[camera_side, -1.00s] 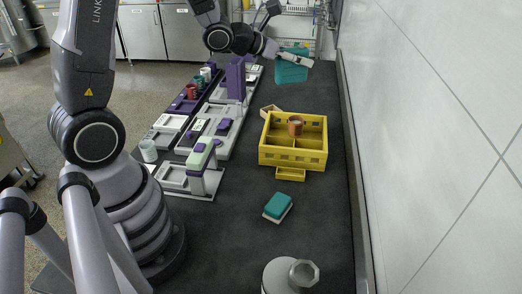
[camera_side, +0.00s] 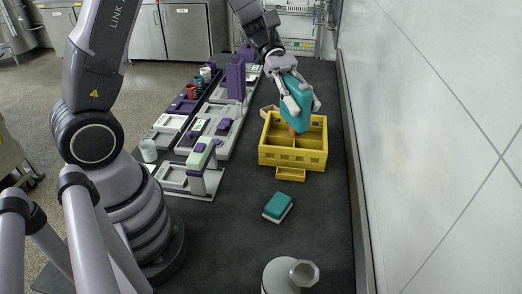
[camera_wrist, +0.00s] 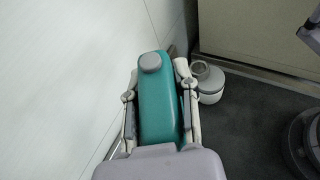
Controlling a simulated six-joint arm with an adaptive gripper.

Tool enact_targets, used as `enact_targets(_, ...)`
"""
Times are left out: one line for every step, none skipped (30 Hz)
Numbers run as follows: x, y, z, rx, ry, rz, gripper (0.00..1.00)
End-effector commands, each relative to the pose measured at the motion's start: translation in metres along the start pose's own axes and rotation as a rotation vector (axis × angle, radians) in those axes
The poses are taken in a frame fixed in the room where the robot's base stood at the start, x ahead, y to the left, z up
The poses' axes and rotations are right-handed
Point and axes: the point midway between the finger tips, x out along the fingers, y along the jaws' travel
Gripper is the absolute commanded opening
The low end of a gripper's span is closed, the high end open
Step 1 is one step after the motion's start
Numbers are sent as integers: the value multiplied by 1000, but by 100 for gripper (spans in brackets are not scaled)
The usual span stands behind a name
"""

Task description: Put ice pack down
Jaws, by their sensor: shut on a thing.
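The teal ice pack (camera_side: 296,108) with a grey cap is held in my gripper (camera_side: 300,98) above the back part of the yellow crate. In the wrist view the ice pack (camera_wrist: 160,100) lies between the two fingers of my gripper (camera_wrist: 160,92), which touch its sides. In the side view it is upright and slightly tilted. It hides most of a brown cup in the crate's back compartment. I cannot tell whether its lower end touches anything.
The yellow crate (camera_side: 292,159) has dividers and open front compartments. A teal and white sponge-like block (camera_side: 277,206) lies in front of it. A white and grey canister (camera_side: 290,276) stands at the near edge. Grey racks (camera_side: 210,130) line the left, a wall the right.

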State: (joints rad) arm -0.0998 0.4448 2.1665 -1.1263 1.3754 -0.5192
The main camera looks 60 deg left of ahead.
Motion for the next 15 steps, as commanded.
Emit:
enact_targets(9, -16, -5, 59, -1, -151, 0)
enact_targets(12, -26, -8, 97, -1, -242, 0)
enact_targets(14, -40, -13, 147, -2, -363, 0)
enact_targets(15, -51, -17, 185, -2, -455, 0)
enact_targets(14, -61, -20, 223, -1, -545, 0)
enact_targets(12, -74, -26, 273, -2, -665, 0)
enact_targets(10, -83, -30, 311, -2, -754, 0)
enact_targets(6, -91, -34, 348, -2, -844, 0)
enact_targets(0, -102, -40, 396, -1, -960, 0)
enact_targets(-5, -110, -44, 431, -2, -1047, 0)
enact_targets(-12, -116, -47, 467, -1, -1132, 0)
enact_targets(-21, -124, -52, 515, -2, -1245, 0)
enact_targets(-29, -129, -56, 549, -1, -1329, 0)
enact_targets(-38, -134, -59, 583, -1, -1411, 0)
enact_targets(-50, -138, -63, 628, -1, -1520, 0)
